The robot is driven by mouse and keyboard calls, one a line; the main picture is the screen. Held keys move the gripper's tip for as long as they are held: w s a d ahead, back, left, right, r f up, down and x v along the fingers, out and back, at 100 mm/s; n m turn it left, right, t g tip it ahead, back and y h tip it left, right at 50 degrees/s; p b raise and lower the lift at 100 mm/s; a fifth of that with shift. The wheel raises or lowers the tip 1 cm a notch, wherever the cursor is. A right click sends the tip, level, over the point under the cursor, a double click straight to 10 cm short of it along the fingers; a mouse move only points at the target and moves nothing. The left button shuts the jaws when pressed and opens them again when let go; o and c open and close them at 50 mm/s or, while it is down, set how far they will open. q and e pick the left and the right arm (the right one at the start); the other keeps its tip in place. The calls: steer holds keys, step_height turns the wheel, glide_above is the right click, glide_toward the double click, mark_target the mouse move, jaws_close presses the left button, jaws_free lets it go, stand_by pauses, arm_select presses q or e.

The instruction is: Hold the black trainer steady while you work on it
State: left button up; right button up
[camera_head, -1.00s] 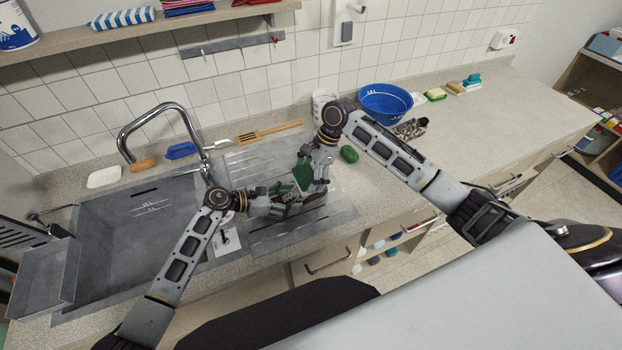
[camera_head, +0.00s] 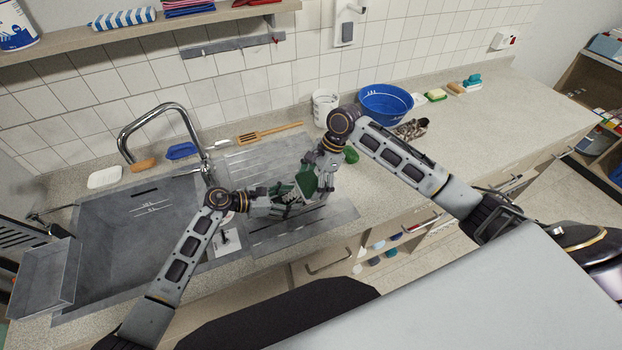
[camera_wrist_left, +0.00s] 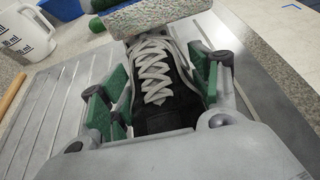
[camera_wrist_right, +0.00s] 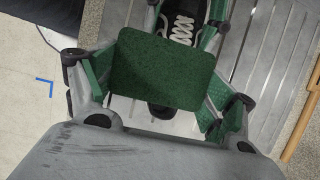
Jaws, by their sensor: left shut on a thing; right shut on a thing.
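The black trainer (camera_wrist_left: 165,105) with pale grey laces lies on the grey draining board. My left gripper (camera_wrist_left: 160,95) is shut on it, a green-padded finger on each side. In the head view the trainer (camera_head: 284,199) is partly covered by my left gripper (camera_head: 272,203). My right gripper (camera_wrist_right: 158,85) is shut on a scouring block (camera_wrist_right: 160,70) with a green face. In the left wrist view the block's speckled grey side (camera_wrist_left: 165,12) is at the trainer's far end; I cannot tell whether they touch. The block hides part of the trainer in the right wrist view.
The sink (camera_head: 130,235) and curved tap (camera_head: 160,125) are left of the draining board (camera_head: 255,160). Behind stand a white jug (camera_head: 325,105) and a blue bowl (camera_head: 386,104). A wooden spatula (camera_head: 270,133) lies at the wall. The right worktop has free room.

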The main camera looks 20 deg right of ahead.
mark_target(308, 172)
steer(key=shift+w, duration=2)
steer(key=shift+s, duration=2)
steer(key=shift+w, duration=1.95)
steer(key=shift+s, duration=2.05)
steer(key=shift+w, duration=1.65)
steer(key=shift+w+a, duration=0.1)
steer(key=shift+w, duration=0.3)
steer(key=shift+s, duration=1.9)
steer(key=shift+w, duration=1.8)
steer(key=shift+w+f, duration=0.1)
steer(key=shift+w, duration=0.05)
steer(key=shift+s, duration=2.05)
steer(key=shift+w, duration=1.85)
steer(key=shift+w+r, duration=0.2)
steer(key=shift+w, duration=0.05)
steer(key=shift+s+r, duration=0.1)
steer(key=shift+r, duration=3.8)
